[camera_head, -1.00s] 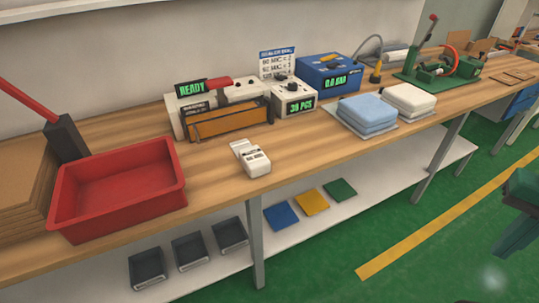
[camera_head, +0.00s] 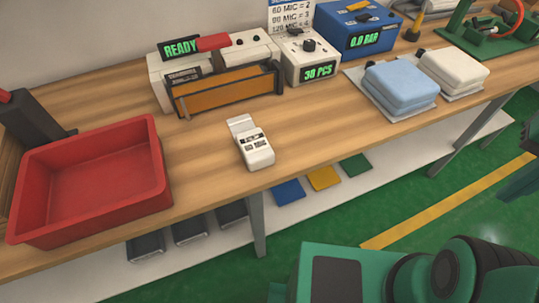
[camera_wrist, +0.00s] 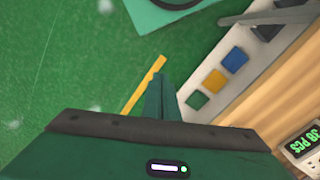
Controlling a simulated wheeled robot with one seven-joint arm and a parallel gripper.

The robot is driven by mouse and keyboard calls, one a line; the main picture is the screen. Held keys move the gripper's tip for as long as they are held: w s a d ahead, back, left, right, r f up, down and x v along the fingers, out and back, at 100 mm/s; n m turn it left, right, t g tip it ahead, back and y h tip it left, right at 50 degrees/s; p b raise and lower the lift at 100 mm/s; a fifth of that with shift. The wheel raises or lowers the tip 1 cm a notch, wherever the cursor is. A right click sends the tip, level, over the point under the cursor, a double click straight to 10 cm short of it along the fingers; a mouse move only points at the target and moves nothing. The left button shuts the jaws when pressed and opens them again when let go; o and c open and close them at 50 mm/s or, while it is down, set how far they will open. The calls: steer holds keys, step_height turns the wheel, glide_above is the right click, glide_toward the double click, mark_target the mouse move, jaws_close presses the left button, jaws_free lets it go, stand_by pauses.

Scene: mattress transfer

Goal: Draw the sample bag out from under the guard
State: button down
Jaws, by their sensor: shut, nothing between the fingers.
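The guard (camera_head: 225,90) is a long amber-brown panel with a dark frame, across the front of the white sealing machine (camera_head: 255,50) on the bench. I cannot make out the sample bag; whatever lies behind or under the guard is hidden. My gripper (camera_wrist: 158,82) shows in the wrist view with its dark green fingers together and empty. It is over the green floor in front of the bench, apart from the guard and the machine.
A red tray (camera_head: 90,190) is at the left on the bench, with a white handheld device (camera_head: 252,145) in front of the guard. A counter box (camera_head: 310,55), blue unit (camera_head: 350,28) and folded blue stack (camera_head: 400,85) stand right.

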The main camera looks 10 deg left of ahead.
steer(key=w+a+r+n, duration=0.1)
steer(key=w+a+n, duration=0.3)
steer(key=a, duration=0.5)
steer(key=w+a+n, duration=0.3)
steer(key=w+a, duration=0.4)
steer(key=a, duration=0.2)
steer(key=s+a+f+n, duration=0.1)
steer(key=s+a+n, duration=0.25)
steer(key=a, duration=0.95)
steer(key=s+a+f+n, duration=0.1)
steer(key=s+a+n, duration=0.25)
steer(key=a, duration=0.95)
steer(key=f, duration=0.9)
steer(key=shift+s+a, duration=0.15)
steer(key=shift+s, duration=0.1)
steer(key=shift+w+a+f, duration=0.2)
steer(key=shift+w+a, duration=0.25)
steer(key=shift+w, duration=0.15)
steer(key=shift+w+a+f, duration=0.15)
steer(key=shift+w+a, duration=0.3)
steer(key=shift+w, duration=0.15)
steer(key=shift+w+a, duration=0.3)
steer(key=shift+w, duration=0.2)
steer(key=shift+a, duration=0.1)
